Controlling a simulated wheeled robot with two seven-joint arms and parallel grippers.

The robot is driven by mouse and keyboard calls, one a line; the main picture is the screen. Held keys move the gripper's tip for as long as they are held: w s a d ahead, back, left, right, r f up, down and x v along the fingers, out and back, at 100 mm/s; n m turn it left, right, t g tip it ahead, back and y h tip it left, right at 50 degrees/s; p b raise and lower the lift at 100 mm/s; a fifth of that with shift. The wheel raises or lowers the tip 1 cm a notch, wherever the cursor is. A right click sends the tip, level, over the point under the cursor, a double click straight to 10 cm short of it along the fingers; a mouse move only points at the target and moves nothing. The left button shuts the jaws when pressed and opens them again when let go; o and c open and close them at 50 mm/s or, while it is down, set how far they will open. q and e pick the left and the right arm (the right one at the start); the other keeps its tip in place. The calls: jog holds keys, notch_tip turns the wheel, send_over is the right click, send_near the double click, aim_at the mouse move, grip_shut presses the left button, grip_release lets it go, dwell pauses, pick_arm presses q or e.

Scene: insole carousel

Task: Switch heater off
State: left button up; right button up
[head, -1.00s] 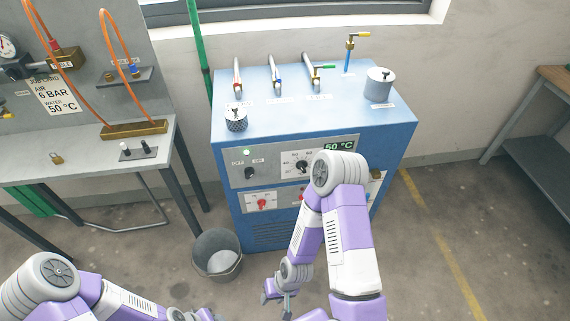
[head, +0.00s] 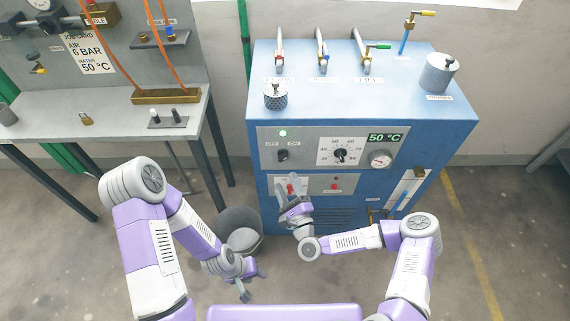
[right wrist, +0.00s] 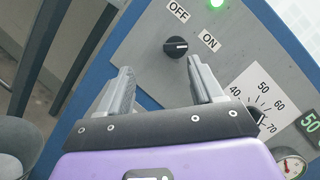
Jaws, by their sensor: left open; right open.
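The heater switch is a black rotary knob (head: 283,155) on the upper left of the blue cabinet's grey panel. In the right wrist view the knob (right wrist: 176,47) sits between OFF and ON labels, its white mark towards ON. The green lamp (head: 283,133) above it is lit. My right gripper (head: 288,184) is open and empty, just below the knob in the head view. In the right wrist view its two fingers (right wrist: 160,68) lie on either side below the knob, apart from it. My left gripper (head: 245,284) is open and empty, low near the bucket.
The blue cabinet (head: 430,120) also carries a temperature dial (head: 340,153), a 50 °C display (head: 386,138), a gauge (head: 381,159) and a lower red-control panel. A bucket (head: 240,232) stands on the floor left of it. A grey bench (head: 60,135) is at the left.

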aim_at(283, 156)
jog(key=w+r+m+t+h, duration=0.1)
jog(key=w+r, duration=0.2)
jog(key=w, duration=0.4)
jog(key=shift+w+a+m+b, duration=0.25)
jog(key=shift+a+m+b, duration=0.05)
jog(key=shift+a+b, duration=0.15)
jog(key=c, duration=1.1)
jog(key=shift+o, duration=0.2)
